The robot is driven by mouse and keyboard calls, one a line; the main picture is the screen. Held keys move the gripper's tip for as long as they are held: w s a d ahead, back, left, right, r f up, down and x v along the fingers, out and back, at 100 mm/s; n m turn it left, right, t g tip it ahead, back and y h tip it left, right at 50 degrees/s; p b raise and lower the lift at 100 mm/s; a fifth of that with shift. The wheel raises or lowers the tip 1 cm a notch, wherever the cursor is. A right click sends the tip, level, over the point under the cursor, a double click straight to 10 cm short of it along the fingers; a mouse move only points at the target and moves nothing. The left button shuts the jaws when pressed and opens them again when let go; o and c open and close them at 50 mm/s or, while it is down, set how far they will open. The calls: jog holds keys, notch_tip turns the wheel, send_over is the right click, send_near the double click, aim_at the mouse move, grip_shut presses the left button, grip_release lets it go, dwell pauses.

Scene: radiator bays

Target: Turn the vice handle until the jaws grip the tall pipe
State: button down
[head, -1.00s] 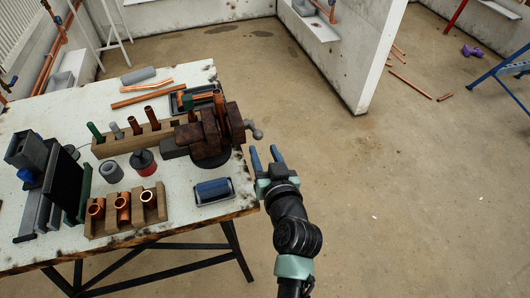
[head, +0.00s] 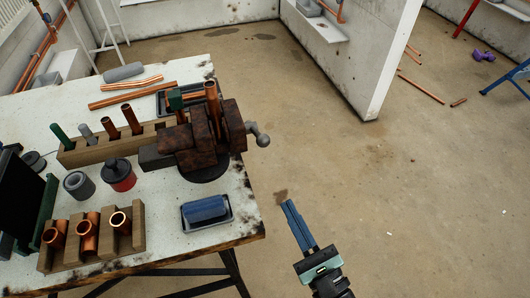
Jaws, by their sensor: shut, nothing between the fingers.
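The rusty brown vice (head: 196,143) stands at the right edge of the workbench. Its grey metal handle (head: 257,135) sticks out past the bench edge on the right, with a ball-like knob at its end. The tall copper pipe (head: 212,101) stands upright at the vice's far side; I cannot tell whether the jaws touch it. My gripper (head: 292,208) is below and to the right of the handle, over the floor beside the bench and apart from the handle. Its blue fingers are together, with nothing between them.
The floor right of the bench is clear near my gripper.

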jog(key=m, duration=0.1)
send_near(254, 132)
notch_tip(254, 132, down, 3)
jog(key=w, duration=0.3)
jog(key=shift+w+a+r+p, duration=0.2)
jog(key=shift+a+r+p, duration=0.1)
jog(key=shift+r, duration=0.25)
jog(key=shift+w+a+r+p, duration=0.15)
jog(key=shift+w+a+r, duration=0.15)
jog(key=shift+r, duration=0.25)
jog(key=shift+w+a+r+p, duration=0.15)
jog(key=shift+a+r+p, duration=0.15)
jog(key=shift+r, duration=0.3)
jog(key=shift+r+p, duration=0.2)
jog(key=shift+p, duration=0.2)
jog(key=shift+r+p, duration=0.1)
jog(key=shift+p, duration=0.7)
